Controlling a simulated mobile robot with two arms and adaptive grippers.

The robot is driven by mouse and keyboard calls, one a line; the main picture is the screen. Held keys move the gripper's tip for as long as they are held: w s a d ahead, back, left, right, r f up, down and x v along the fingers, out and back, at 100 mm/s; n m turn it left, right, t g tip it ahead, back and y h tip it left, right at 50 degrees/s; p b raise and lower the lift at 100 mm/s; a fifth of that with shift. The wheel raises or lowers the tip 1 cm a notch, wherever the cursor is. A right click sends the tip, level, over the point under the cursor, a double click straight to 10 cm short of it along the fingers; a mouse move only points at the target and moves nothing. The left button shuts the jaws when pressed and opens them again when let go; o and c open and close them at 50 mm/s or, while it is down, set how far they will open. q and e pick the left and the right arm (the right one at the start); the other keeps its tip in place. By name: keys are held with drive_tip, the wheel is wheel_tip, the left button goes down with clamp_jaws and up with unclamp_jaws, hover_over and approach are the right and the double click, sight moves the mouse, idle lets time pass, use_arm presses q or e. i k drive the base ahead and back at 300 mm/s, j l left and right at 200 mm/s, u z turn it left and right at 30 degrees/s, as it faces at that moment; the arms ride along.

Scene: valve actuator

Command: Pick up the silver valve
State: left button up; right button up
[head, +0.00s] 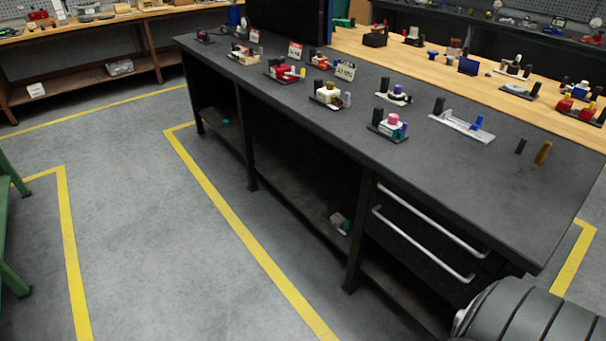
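Several small valve-like assemblies stand in a row on the dark workbench (440,175). A pale silver-grey one (456,124) lies near the right part of the top, with a black post and a blue post standing at its ends. I cannot tell for sure whether it is the silver valve. Neither of my grippers is in view.
The bench's front right top is clear. Open grey floor (150,220) with yellow lines lies left.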

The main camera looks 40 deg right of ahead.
sight(336, 220)
drive_tip(key=i+z, duration=0.4)
drive_tip(key=i+j+z, duration=0.2)
drive_tip(key=i+z, duration=0.2)
drive_tip(key=i+j+z, duration=0.35)
drive_tip(key=i, duration=0.05)
